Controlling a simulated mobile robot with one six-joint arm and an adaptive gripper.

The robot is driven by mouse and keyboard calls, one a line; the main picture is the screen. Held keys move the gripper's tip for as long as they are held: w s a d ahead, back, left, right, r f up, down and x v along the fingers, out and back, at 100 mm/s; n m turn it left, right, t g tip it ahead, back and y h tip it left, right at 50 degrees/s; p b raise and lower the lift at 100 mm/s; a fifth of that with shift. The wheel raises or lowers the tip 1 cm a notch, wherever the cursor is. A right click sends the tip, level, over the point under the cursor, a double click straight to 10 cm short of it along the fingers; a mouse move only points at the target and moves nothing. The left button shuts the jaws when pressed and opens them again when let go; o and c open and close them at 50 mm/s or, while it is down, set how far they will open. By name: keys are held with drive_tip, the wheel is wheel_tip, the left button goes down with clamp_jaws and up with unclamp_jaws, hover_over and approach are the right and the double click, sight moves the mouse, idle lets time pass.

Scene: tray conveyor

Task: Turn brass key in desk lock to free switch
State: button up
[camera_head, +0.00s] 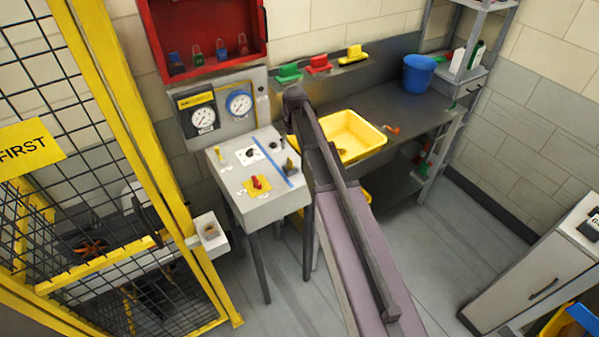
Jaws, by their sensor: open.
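The pale grey desk (237,186) stands left of centre. A red switch (257,183) sits on a yellow plate on its front part. A white plate with a small black centre (249,155), perhaps the lock, lies behind it. A small yellowish upright piece (221,155) stands near the left edge; I cannot tell if it is the brass key. Right of a blue strip (270,158) are a dark knob (273,144) and a dark, partly brassy piece (290,167). The key's angle is too small to read. I cannot make out my gripper.
A long dark bar (352,215) slopes along the purple conveyor belt (368,245), right beside the desk. Two gauges (222,108) hang behind the desk. Yellow mesh fencing (75,160) stands left. A bench with a yellow tub (350,137) is behind right. Floor right of the conveyor is clear.

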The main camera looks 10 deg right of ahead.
drive_tip(key=s+f+m+b, duration=0.1)
drive_tip(key=s+f+b, duration=0.3)
drive_tip(key=s, duration=0.6)
drive_tip(key=shift+s+f+m+g, duration=0.2)
drive_tip(key=shift+s+m+g, duration=0.05)
drive_tip(key=shift+m+g, duration=0.05)
drive_tip(key=shift+d, duration=0.1)
drive_tip(key=s+f+m+b, duration=0.1)
drive_tip(key=s+f+b, duration=0.2)
drive_tip(key=s, duration=0.4)
drive_tip(key=s+f+m+b, duration=0.1)
drive_tip(key=s+f+b, duration=0.2)
drive_tip(key=s, duration=0.5)
drive_tip(key=shift+s+f+g, duration=0.15)
drive_tip(key=shift+g, duration=0.25)
drive_tip(key=shift+d, duration=0.1)
